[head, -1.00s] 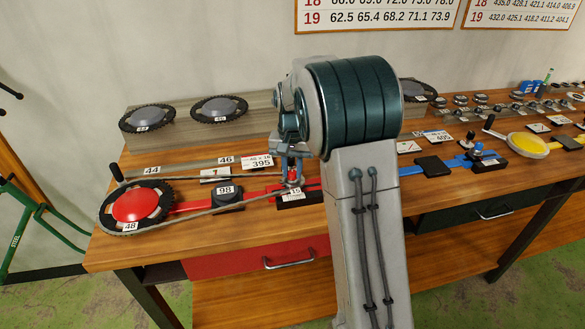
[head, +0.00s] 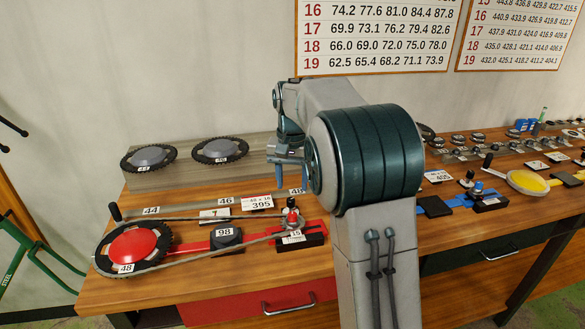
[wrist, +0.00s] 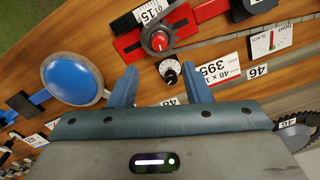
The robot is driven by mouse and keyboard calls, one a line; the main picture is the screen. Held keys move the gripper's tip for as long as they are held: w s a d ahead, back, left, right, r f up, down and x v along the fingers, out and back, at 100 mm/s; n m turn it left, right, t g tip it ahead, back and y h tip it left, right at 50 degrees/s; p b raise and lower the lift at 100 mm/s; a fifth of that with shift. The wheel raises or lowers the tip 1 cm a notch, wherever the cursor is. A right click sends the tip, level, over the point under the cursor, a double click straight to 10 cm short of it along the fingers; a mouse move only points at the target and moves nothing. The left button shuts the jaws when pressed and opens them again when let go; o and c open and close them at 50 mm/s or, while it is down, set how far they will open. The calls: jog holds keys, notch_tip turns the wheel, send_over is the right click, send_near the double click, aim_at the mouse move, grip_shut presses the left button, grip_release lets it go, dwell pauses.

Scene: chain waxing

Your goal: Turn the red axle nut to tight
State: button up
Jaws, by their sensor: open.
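The red axle nut (head: 292,217) sits on its black block, marked 15, at the right end of the red bar, with a black knob just behind it. In the wrist view the red nut (wrist: 159,40) shows uncovered, beyond and between my fingertips. The black knob with white marks (wrist: 169,70) lies between the nut and my fingers in that view. My gripper (head: 290,178) is open and empty, raised above and apart from the nut; its two fingers (wrist: 160,88) show spread.
A red chainring (head: 133,243) with a crank and chain is at the bench's left. A black block marked 98 (head: 226,238) stands between it and the nut. Sprockets on a grey block (head: 198,174) stand behind. A blue disc (wrist: 70,78) is beside the fingers in the wrist view.

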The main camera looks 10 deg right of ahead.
jog(key=shift+r, duration=2)
